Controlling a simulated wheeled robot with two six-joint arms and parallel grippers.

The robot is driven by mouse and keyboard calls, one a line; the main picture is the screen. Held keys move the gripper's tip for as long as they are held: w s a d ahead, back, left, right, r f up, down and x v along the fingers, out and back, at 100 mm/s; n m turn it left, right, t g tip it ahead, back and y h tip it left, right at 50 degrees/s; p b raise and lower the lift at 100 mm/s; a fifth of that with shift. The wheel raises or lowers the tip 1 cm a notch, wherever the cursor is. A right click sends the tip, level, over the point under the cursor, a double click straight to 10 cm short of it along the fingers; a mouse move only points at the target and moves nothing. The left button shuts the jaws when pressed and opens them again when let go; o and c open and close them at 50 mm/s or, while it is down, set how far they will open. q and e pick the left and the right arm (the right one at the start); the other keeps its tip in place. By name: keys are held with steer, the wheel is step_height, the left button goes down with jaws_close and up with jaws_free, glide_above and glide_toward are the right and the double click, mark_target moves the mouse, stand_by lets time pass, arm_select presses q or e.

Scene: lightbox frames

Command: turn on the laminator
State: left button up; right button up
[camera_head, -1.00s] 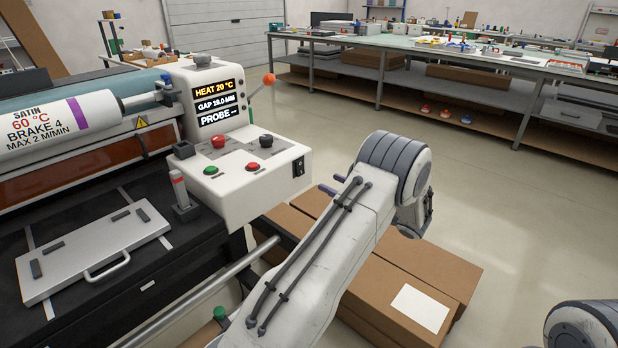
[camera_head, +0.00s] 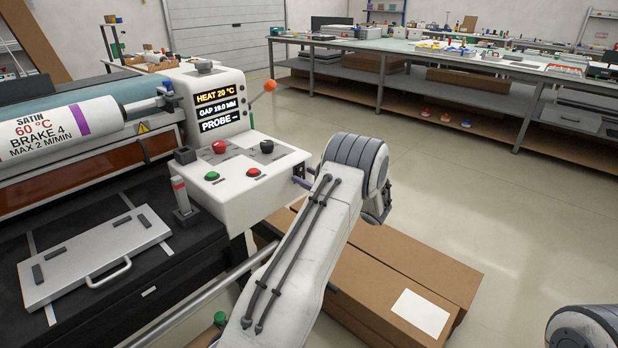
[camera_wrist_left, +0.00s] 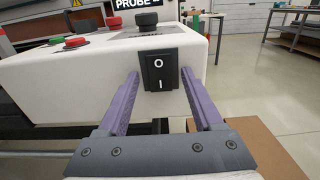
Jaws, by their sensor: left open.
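The laminator's white control box (camera_head: 250,200) stands at the machine's right end. Its screen (camera_head: 217,110) is lit and reads HEAT 20 °C, a gap value and PROBE. My left gripper (camera_head: 303,182) is at that face. In the wrist view its purple fingers are open, one either side of the switch, with nothing held. Whether they touch the box is unclear.
On the box top are a green button (camera_head: 211,176), a red button (camera_head: 253,172), a red knob (camera_head: 219,147) and a black knob (camera_head: 267,146). An orange-tipped lever (camera_head: 270,86) rises behind. Cardboard boxes (camera_head: 400,275) lie below my arm. Floor to the right is clear.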

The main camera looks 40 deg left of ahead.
arm_select(q)
jaws_close()
steer(key=f+y+b, duration=0.1)
steer(key=b, duration=0.2)
steer(key=shift+f+y+b, duration=0.15)
steer(key=shift+y+b, duration=0.15)
steer(key=shift+y, duration=0.1)
steer(key=shift+a+y+b, duration=0.1)
steer(key=shift+y+b, duration=0.4)
steer(key=shift+r, duration=0.3)
jaws_free()
